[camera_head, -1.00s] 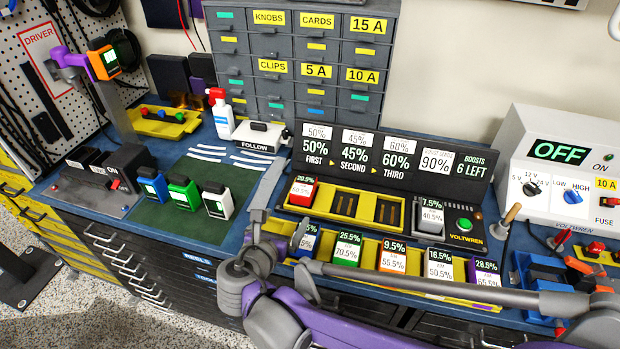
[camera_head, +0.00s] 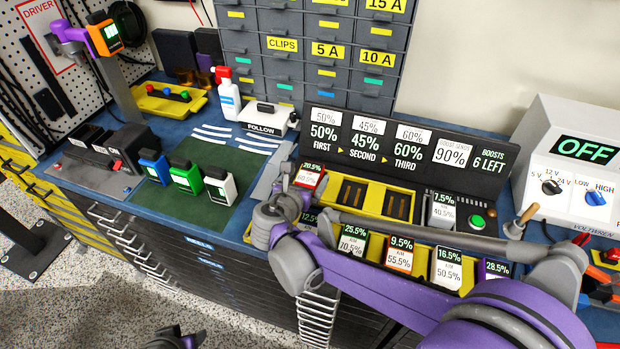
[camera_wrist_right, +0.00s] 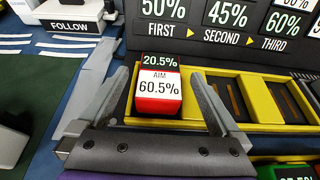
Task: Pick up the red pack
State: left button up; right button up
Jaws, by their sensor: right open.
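The red pack (camera_head: 309,176) sits upright in the left end of the yellow tray of the charger, below the black sign. In the right wrist view the red pack (camera_wrist_right: 158,103) shows a label with 20.5% and AIM 60.5%. My right gripper (camera_wrist_right: 160,80) is open, with one finger to the left of the pack and the other to its right. No contact between fingers and pack is clear. In the head view the right gripper (camera_head: 291,185) partly covers the tray's left end. A dark and purple part at the bottom edge seems to be my left gripper (camera_head: 177,339).
Yellow slots (camera_head: 372,197) right of the red pack are empty; a 7.5% pack (camera_head: 441,211) stands beyond them. A front row holds several packs, including an orange one (camera_head: 400,254). Blue, green and white packs stand on the green mat (camera_head: 205,160) at left.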

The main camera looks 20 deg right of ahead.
jog(key=shift+x, duration=1.5)
grip_shut()
